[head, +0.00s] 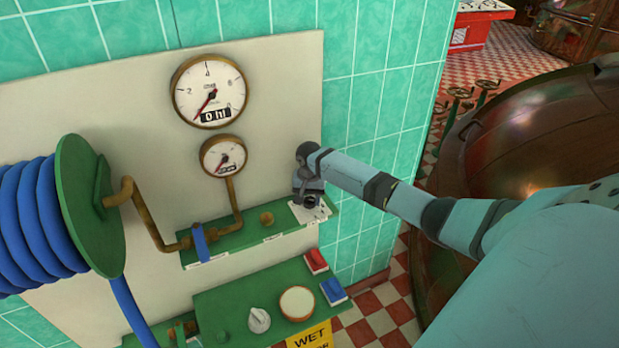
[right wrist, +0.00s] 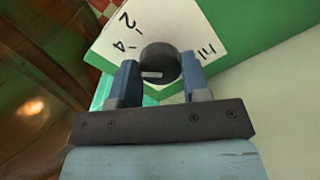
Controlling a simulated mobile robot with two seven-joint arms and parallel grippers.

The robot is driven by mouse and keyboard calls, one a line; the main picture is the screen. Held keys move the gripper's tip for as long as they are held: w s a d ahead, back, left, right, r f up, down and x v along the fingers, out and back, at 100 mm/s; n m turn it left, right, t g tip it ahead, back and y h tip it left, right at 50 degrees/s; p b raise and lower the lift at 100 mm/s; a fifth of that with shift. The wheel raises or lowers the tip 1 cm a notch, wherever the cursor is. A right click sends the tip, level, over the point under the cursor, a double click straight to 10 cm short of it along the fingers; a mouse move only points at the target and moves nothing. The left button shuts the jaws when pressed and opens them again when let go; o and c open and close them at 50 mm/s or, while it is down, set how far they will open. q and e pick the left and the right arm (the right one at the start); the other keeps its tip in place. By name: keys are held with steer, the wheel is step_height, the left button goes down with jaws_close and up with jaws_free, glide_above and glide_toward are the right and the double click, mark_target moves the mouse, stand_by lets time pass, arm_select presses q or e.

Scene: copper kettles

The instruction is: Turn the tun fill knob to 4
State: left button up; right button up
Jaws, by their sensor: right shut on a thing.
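The tun fill knob (head: 310,201) is a small dark round knob on a white dial plate (head: 325,210), at the right end of the upper green panel. In the right wrist view the knob (right wrist: 158,60) sits between the two blue-grey fingers of my right gripper (right wrist: 160,78), which is shut on it. The dial plate (right wrist: 112,47) shows 2, 4 and "hl" there. A short pale mark on the knob faces my gripper; its exact reading is unclear. In the head view my right gripper (head: 308,188) partly covers the knob. My left gripper is not in view.
A large gauge (head: 209,91) reads "0 hl" above a smaller gauge (head: 223,156). A blue hose reel (head: 90,205) stands left. Below are a pale knob (head: 259,320), a round white button (head: 297,303) and red (head: 316,261) and blue (head: 333,291) switches. A copper vessel (head: 540,150) stands right.

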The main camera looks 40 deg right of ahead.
mark_target(309, 200)
steer(key=shift+m, duration=0.3)
steer(key=o, duration=0.9)
steer(key=shift+o, duration=0.2)
steer(key=shift+r, duration=0.1)
step_height(309, 200, up, 14)
steer(key=b, duration=0.2)
steer(key=shift+f, duration=0.2)
